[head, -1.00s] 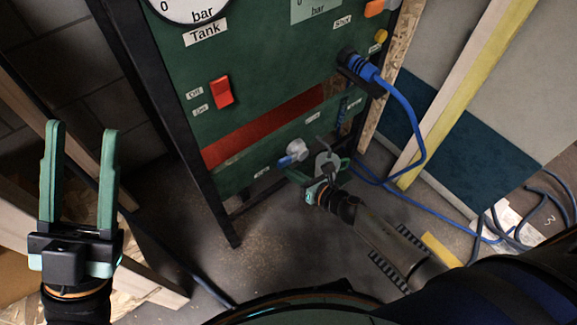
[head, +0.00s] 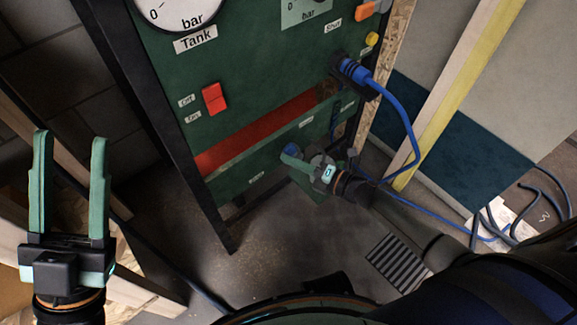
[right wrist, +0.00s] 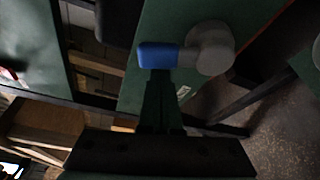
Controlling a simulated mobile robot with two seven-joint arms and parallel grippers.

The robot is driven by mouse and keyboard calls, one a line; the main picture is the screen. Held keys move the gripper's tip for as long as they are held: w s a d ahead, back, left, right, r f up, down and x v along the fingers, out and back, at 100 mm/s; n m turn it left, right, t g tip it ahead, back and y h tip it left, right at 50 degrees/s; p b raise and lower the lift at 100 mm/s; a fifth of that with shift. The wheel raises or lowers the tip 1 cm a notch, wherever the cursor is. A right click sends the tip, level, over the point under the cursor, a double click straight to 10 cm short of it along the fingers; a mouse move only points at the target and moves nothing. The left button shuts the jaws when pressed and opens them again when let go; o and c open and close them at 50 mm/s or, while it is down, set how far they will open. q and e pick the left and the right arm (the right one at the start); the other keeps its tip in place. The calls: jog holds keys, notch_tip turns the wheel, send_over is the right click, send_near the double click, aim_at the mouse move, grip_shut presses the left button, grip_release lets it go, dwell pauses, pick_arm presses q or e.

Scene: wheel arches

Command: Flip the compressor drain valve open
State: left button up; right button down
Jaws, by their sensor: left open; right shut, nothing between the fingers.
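The drain valve sits low on the green panel, with a blue lever (head: 291,149) partly hidden by my right gripper in the head view. In the right wrist view the blue lever (right wrist: 158,55) points left from a round grey valve body (right wrist: 213,47). My right gripper (head: 295,160) is shut and empty. In the right wrist view its fingertips (right wrist: 160,76) are just below the lever's edge; I cannot tell whether they touch it. My left gripper (head: 70,138) is open and empty, held upright at the left, far from the valve.
The green panel (head: 240,70) carries a gauge (head: 178,8), a red switch (head: 214,99) and a blue plug (head: 352,70) with its cable hanging right. A black frame leg (head: 195,190) stands left. A yellow-edged post (head: 455,100) stands right. Floor below is open.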

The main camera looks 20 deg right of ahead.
pick_arm(q)
jog(key=shift+d+f, duration=0.25)
jog(key=shift+f, duration=0.15)
pick_arm(e)
jog(key=shift+w+d+r+m+y, duration=0.15)
jog(key=shift+d+r+m, duration=0.1)
jog(key=shift+d+m, duration=0.25)
jog(key=shift+w+d+r+m+y, duration=0.15)
jog(key=shift+d+r+m, duration=0.15)
jog(key=shift+m, duration=0.3)
jog(key=shift+d, duration=0.1)
